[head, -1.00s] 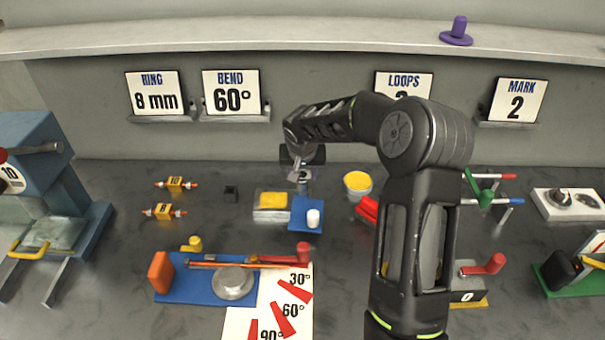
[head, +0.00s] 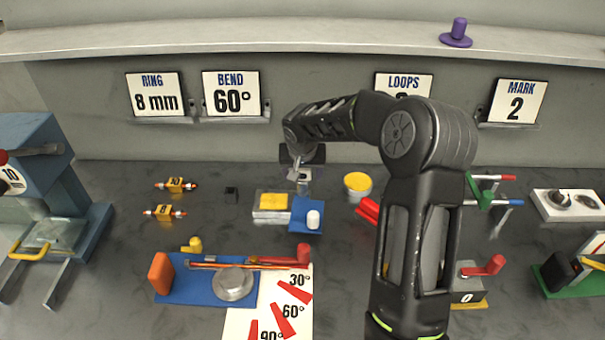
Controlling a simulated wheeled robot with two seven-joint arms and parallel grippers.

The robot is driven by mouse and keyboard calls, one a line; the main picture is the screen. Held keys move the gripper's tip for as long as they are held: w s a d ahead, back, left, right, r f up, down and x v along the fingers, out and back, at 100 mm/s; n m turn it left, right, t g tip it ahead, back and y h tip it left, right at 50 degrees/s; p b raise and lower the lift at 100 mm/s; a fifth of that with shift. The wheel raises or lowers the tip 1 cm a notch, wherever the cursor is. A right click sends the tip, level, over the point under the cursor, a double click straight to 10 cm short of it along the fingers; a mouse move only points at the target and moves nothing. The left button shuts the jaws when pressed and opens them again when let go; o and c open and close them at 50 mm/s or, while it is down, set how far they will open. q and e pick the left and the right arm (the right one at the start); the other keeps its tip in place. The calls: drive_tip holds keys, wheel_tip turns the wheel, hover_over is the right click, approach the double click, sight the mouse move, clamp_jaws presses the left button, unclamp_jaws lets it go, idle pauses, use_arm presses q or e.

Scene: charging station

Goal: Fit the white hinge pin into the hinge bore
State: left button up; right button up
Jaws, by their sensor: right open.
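A small white cylinder (head: 313,219), which looks like the white hinge pin, is upright at the blue plate (head: 301,226). This plate is beside a pale block with a yellow top (head: 271,202), and its back edge looks slanted. I cannot make out the hinge bore. My right gripper (head: 303,181) is open, just behind the blue plate and apart from the white cylinder. Its fingers are small and partly hidden by its own wrist. My left gripper is not in view.
A blue bending jig (head: 190,289) with a red-knobbed arm stands in front. A yellow-topped cup (head: 357,185) and a red part (head: 368,211) are to the right. My right arm hides part of the bench.

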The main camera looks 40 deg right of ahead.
drive_tip(key=p+v, duration=0.1)
drive_tip(key=v, duration=0.5)
drive_tip(key=shift+s+a+r+p, duration=0.1)
drive_tip(key=shift+s+r+p, duration=0.05)
drive_tip(key=shift+r+p, duration=0.15)
